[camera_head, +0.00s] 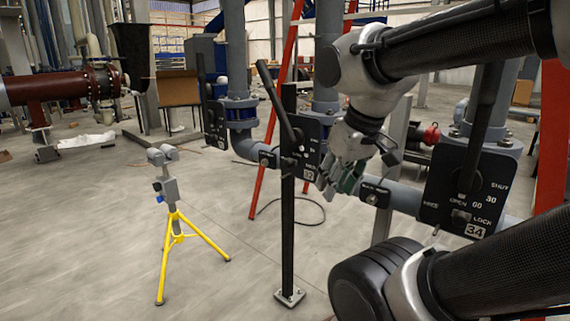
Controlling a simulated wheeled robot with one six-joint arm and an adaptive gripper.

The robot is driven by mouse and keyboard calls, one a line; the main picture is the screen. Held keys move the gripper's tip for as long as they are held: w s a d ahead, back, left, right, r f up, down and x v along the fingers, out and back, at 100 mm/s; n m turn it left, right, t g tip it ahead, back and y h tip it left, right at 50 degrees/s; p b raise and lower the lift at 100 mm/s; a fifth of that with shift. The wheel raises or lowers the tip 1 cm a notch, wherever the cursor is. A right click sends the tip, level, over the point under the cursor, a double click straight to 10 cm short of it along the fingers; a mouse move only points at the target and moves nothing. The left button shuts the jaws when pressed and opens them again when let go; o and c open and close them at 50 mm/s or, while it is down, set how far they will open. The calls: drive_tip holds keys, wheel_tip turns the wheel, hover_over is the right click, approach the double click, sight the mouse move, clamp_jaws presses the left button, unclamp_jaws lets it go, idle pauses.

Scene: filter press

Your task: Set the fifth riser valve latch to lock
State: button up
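Several black valve plates stand in a row on grey riser pipes; I cannot tell which is the fifth. The near right plate (434,203) reads SHUT, 30, 60, OPEN, LOCK and 34. A small latch (461,216) sits beside its LOCK mark, under a raised black lever (484,105). The middle plate (309,131) has a long black lever (277,103) tilted up to the left; its latch is too small to read. My gripper (338,187) points down just right of this plate's lower edge. Whether its fingers touch anything, or are apart, is unclear.
A black post (288,235) stands in front of the middle plate. A smaller plate (215,124) is farther left. A grey pipe (405,198) runs behind my gripper. A yellow tripod stand (175,222) is on the left floor. Red ladder-like bars (270,135) rise behind.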

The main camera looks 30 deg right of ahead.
drive_tip(key=f, duration=0.1)
drive_tip(key=w+a+f+g, duration=0.1)
drive_tip(key=w+f+n+g, duration=0.1)
drive_tip(key=shift+a+f, duration=0.2)
drive_tip(key=shift+a, duration=0.2)
clamp_jaws()
drive_tip(key=w+a+f+n+g+h, duration=0.1)
drive_tip(key=w+f+h, duration=0.3)
drive_tip(key=w, duration=0.6)
drive_tip(key=w+a+f+n+g+h, duration=0.1)
drive_tip(key=w+f+h, duration=0.35)
drive_tip(key=w, duration=0.55)
drive_tip(key=w+a+f+n+g+h, duration=0.1)
drive_tip(key=w+f+h, duration=0.3)
drive_tip(key=w, duration=0.6)
drive_tip(key=w+a+r+m+t+h, duration=0.2)
drive_tip(key=w+r+m+h, duration=0.3)
drive_tip(key=w+r, duration=0.2)
wheel_tip(320, 180, up, 2)
drive_tip(key=shift+a+r+m+t, duration=0.2)
drive_tip(key=shift+r+m+t, duration=0.05)
drive_tip(key=shift+m+t, duration=0.05)
drive_tip(key=shift+w, duration=0.1)
